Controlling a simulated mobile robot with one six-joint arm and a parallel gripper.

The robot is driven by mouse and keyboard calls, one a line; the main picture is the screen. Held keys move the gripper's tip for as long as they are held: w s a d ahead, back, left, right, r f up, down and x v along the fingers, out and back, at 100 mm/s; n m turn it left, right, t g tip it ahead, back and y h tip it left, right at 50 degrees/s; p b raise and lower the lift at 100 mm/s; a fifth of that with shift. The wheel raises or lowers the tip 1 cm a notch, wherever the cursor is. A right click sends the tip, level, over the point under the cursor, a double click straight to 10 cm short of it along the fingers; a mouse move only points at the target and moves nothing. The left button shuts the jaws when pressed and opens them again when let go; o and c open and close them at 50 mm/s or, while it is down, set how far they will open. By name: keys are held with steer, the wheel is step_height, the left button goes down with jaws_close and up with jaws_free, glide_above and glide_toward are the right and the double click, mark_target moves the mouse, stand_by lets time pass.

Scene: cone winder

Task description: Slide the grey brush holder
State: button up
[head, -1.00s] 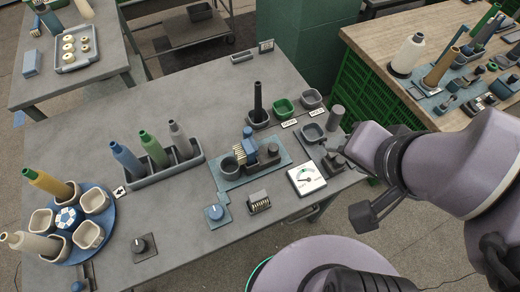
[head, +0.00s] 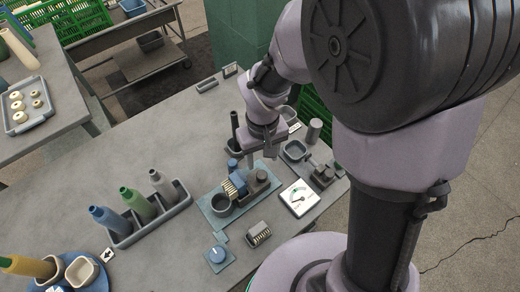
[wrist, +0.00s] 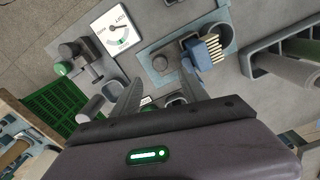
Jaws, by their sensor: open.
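A small grey ridged block (head: 258,233) lies apart in front of the plate. I cannot tell for sure which grey part is the brush holder. In the wrist view the plate (wrist: 153,74), the bristled blue block (wrist: 203,52) and the knob (wrist: 160,64) lie beyond my fingertips. My gripper (head: 262,155) is open and empty above the plate's back edge; it also shows in the wrist view (wrist: 160,85).
A white dial gauge (head: 299,198) and a grey lever fixture (head: 323,174) stand to the right. A rack (head: 150,215) with several bobbins stands to the left, and a dark post (head: 235,125) behind. Bare table lies to the back left.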

mark_target(262, 175)
step_height(262, 175, down, 9)
steer(key=b, duration=0.3)
steer(key=shift+f, duration=0.15)
steer(key=shift+c, duration=0.2)
jaws_close()
